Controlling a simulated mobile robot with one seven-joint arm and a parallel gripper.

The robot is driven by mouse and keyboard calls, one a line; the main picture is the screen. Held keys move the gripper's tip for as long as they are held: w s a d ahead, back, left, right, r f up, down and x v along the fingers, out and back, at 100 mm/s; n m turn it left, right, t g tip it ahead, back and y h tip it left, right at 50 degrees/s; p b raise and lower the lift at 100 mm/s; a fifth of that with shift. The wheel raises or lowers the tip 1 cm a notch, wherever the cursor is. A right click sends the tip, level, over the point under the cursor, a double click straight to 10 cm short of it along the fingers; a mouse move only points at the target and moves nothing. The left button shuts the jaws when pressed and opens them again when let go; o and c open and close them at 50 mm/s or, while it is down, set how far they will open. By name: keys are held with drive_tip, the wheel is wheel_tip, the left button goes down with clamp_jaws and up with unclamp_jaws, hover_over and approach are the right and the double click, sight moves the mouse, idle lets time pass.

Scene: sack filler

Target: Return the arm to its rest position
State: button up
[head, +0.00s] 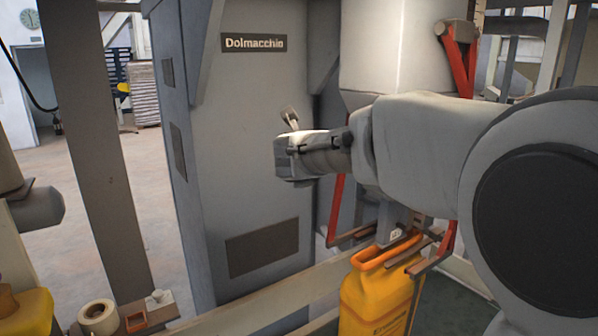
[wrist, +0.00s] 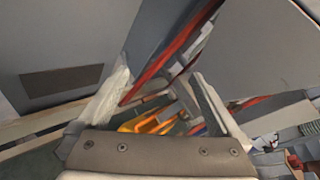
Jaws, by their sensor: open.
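My arm reaches in from the right in the head view, raised in front of the grey cabinet (head: 245,170) marked "Dolmacchio". Its wrist end is near the cabinet's front, left of the filling spout. My gripper (wrist: 165,85) is open in the wrist view, its two pale fingers spread with nothing held between them. The fingers cannot be made out clearly in the head view. An orange sack (head: 375,300) hangs upright below the spout, apart from my gripper. It also shows beyond the fingers in the wrist view (wrist: 150,122).
Red clamp arms (head: 448,240) flank the sack's mouth. A pale hopper (head: 390,50) stands above, partly behind my arm. Open floor shows beyond.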

drive_tip(key=s+a+r+n+y, duration=0.1)
drive_tip(key=s+n+y, duration=0.4)
drive_tip(key=n, duration=0.4)
drive_tip(key=s+a+r+n+y, duration=0.2)
drive_tip(key=s+n, duration=0.5)
drive_tip(key=n, duration=0.3)
drive_tip(key=s+d+f+n+g+h, duration=0.1)
drive_tip(key=s+d+f+n+g, duration=0.2)
drive_tip(key=s, duration=0.5)
drive_tip(key=s+d+f+n+g+h, duration=0.1)
drive_tip(key=s+d+f+n+g, duration=0.1)
drive_tip(key=s+d+f+n, duration=0.2)
drive_tip(key=s+d+f+n+g+h, duration=0.1)
drive_tip(key=s+d+f+n+g, duration=0.2)
drive_tip(key=s+f+n, duration=0.4)
drive_tip(key=s+d+f, duration=0.1)
drive_tip(key=s+f, duration=0.2)
drive_tip(key=s, duration=0.3)
drive_tip(key=shift+d+n+g, duration=0.3)
